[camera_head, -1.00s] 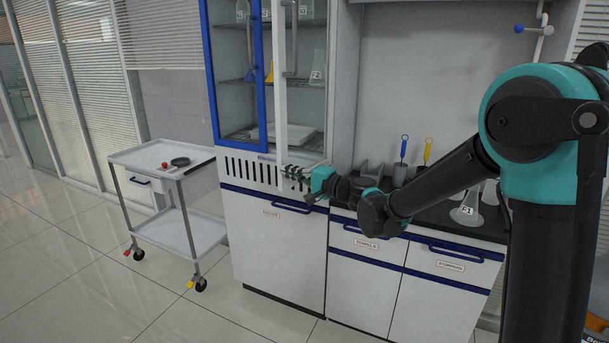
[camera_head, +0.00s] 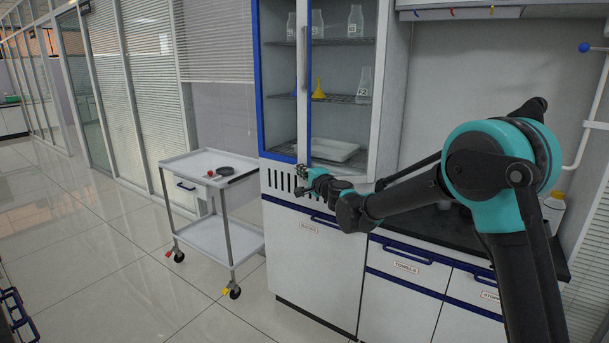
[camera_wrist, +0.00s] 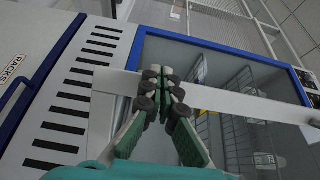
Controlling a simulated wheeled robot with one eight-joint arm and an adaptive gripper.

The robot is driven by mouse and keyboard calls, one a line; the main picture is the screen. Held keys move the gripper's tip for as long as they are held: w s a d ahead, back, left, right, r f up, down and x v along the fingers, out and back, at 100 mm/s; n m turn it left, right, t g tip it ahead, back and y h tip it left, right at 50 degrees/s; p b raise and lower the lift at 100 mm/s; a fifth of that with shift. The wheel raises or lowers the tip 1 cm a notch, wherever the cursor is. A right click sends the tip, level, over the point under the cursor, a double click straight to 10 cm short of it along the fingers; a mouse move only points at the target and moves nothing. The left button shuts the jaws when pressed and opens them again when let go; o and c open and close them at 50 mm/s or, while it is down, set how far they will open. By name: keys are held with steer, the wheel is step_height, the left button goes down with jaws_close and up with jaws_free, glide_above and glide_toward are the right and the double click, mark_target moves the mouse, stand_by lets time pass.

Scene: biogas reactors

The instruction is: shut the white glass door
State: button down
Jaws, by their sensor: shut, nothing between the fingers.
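The white glass door (camera_head: 304,118) is on the upper cabinet, standing open and seen nearly edge-on beside the blue-framed door (camera_head: 261,90). A vertical handle (camera_head: 305,50) shows on it. In the wrist view its white frame (camera_wrist: 235,101) runs across the picture behind my fingertips. My gripper (camera_head: 302,174) is at the door's lower end, in front of the vent slots. In the wrist view my gripper (camera_wrist: 161,90) has its fingers together and empty, over the white frame. I cannot tell whether they touch it.
Flasks, a yellow funnel (camera_head: 318,90) and a white tray (camera_head: 334,149) are inside the cabinet. A wheeled trolley (camera_head: 222,237) stands at the left. Lower cupboards (camera_head: 310,265) and a dark counter (camera_head: 445,228) lie below and right. The floor in front is clear.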

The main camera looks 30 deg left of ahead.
steer(key=w+a+m+t+h, duration=0.3)
steer(key=w+a, duration=0.1)
steer(key=w, duration=0.3)
steer(key=w+a+m+t+h, duration=0.3)
steer(key=w+h, duration=0.1)
steer(key=w, duration=0.4)
steer(key=shift+w+a+t, duration=0.3)
steer(key=shift+a, duration=0.1)
steer(key=shift+s, duration=0.1)
